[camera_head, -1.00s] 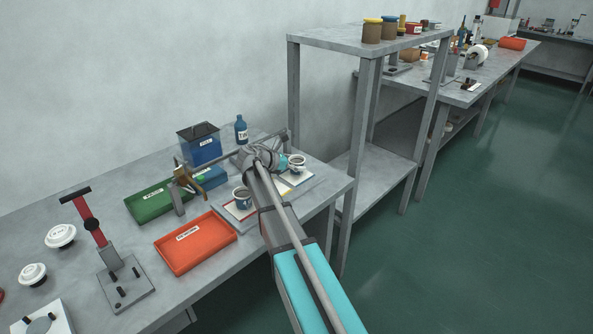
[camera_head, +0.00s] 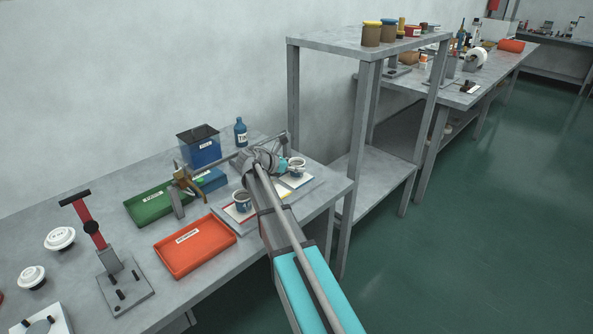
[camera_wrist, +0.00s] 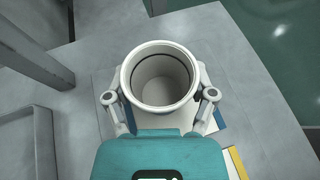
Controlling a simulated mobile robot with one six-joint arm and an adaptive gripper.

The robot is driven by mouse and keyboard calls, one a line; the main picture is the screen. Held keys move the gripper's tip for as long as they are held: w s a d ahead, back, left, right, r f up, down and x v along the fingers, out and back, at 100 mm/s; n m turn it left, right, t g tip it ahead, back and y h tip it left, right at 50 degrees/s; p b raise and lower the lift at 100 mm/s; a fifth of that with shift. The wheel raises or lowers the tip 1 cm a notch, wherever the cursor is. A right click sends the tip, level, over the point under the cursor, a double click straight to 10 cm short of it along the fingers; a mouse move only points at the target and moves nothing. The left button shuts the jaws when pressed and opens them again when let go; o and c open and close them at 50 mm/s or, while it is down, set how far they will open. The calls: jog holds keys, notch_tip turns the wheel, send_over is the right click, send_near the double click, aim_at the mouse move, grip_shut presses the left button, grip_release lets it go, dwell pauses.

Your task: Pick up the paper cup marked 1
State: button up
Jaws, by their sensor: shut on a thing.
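A paper cup (camera_wrist: 160,78) with a pale rim stands upright between the fingers of my gripper (camera_wrist: 160,97) in the wrist view. The fingers touch it on both sides, and I look down into its empty inside. In the head view this cup (camera_head: 297,167) is at the right end of the mats, with my gripper (camera_head: 288,164) at its left side. A second cup (camera_head: 243,202) stands to the lower left, apart from my gripper. I cannot read a number on either cup. Whether the held cup touches the mat is unclear.
A blue-edged mat (camera_wrist: 220,118) lies under the held cup. A red tray (camera_head: 195,245), a green tray (camera_head: 150,207), a blue bin (camera_head: 203,151) and a blue bottle (camera_head: 240,132) stand to the left and behind. A tall grey shelf (camera_head: 363,100) rises just to the right.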

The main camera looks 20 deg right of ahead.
jog(key=shift+r, duration=0.1)
notch_tip(320, 180, up, 2)
jog(key=p, duration=0.2)
jog(key=shift+r+p, duration=0.25)
jog(key=shift+p, duration=0.15)
jog(key=s+d+r+p, duration=0.3)
jog(key=s+r+p, duration=0.7)
jog(key=s, duration=0.3)
jog(key=shift+s+r, duration=0.15)
jog(key=shift+s, duration=0.2)
jog(key=shift+r, duration=0.1)
